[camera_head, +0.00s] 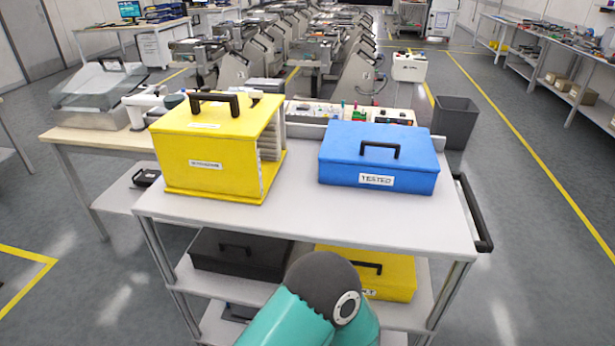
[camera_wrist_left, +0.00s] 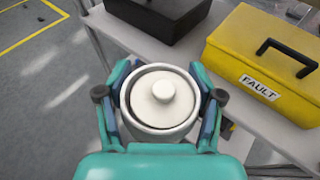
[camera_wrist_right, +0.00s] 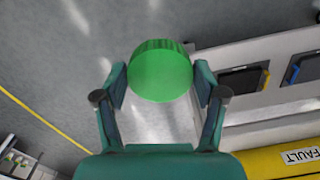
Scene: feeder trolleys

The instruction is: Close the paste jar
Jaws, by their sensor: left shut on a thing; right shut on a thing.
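The white paste jar (camera_wrist_left: 133,103) is in the left wrist view, seen from above with its mouth open. A white inner disc with a round knob (camera_wrist_left: 163,91) sits inside its rim. My left gripper (camera_wrist_left: 160,95) is shut around the jar, one finger on each side. A green ribbed lid (camera_wrist_right: 160,75) is in the right wrist view. My right gripper (camera_wrist_right: 160,84) is shut on it, with fingers at its left and right edges. Jar, lid and both grippers are out of sight in the head view, where only a teal part of my arm shows at the bottom.
A trolley (camera_head: 300,215) stands ahead, with a yellow magazine box (camera_head: 210,165) and a blue TESTED case (camera_head: 350,170) on top. Its lower shelf holds a black case (camera_head: 240,262) and a yellow FAULT case (camera_wrist_left: 225,45). A grey bin (camera_head: 455,122) stands behind right. Open floor lies both sides.

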